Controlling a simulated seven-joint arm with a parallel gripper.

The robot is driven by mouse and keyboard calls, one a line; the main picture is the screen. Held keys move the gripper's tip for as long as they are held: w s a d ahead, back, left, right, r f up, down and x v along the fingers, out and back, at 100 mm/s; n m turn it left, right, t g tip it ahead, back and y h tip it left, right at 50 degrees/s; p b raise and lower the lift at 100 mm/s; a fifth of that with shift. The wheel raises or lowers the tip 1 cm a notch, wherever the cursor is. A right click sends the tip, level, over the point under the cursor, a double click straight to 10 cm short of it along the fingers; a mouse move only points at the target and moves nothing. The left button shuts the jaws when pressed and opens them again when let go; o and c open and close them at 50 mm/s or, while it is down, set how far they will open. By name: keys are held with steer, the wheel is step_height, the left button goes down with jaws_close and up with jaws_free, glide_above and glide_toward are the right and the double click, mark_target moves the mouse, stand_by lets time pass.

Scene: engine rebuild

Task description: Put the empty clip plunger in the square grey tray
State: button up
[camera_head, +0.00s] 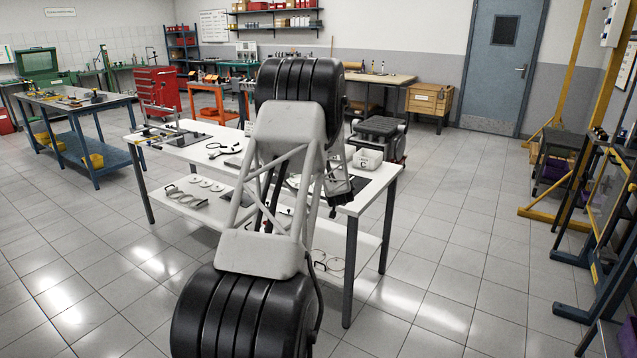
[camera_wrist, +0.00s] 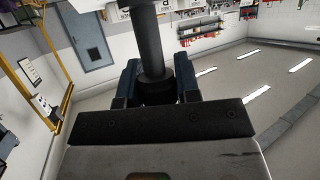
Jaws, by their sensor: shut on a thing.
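In the wrist view my gripper (camera_wrist: 157,82) has its two dark blue fingers on either side of a dark cylindrical thing with a wider collar, which I take for the clip plunger (camera_wrist: 149,38). It is held between the fingers and extends past the top of the picture.
A white box (camera_head: 367,159) stands at the table's right back. Black-handled tools (camera_head: 222,150) lie on the tabletop; pale rings (camera_head: 206,183) lie on the lower shelf. A blue bench (camera_head: 75,110) stands to the left. The floor on the right is clear up to the yellow frame (camera_head: 556,205).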

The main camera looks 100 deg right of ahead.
steer(key=shift+s+a+f, duration=0.1)
steer(key=shift+s+a, duration=0.15)
steer(key=shift+s, duration=0.4)
steer(key=shift+s+a+f, duration=0.1)
steer(key=shift+s+a, duration=0.1)
steer(key=shift+s, duration=0.4)
steer(key=s+d, duration=0.3)
steer(key=d, duration=0.4)
steer(key=s+d+f, duration=0.1)
steer(key=s+d, duration=0.2)
steer(key=d, duration=0.4)
steer(key=shift+s+d+f, duration=0.15)
steer(key=shift+d, duration=0.2)
steer(key=shift+f, duration=0.1)
steer(key=shift+f, duration=1.7)
steer(key=o, duration=0.9)
steer(key=shift+f, duration=0.15)
steer(key=shift+r, duration=0.2)
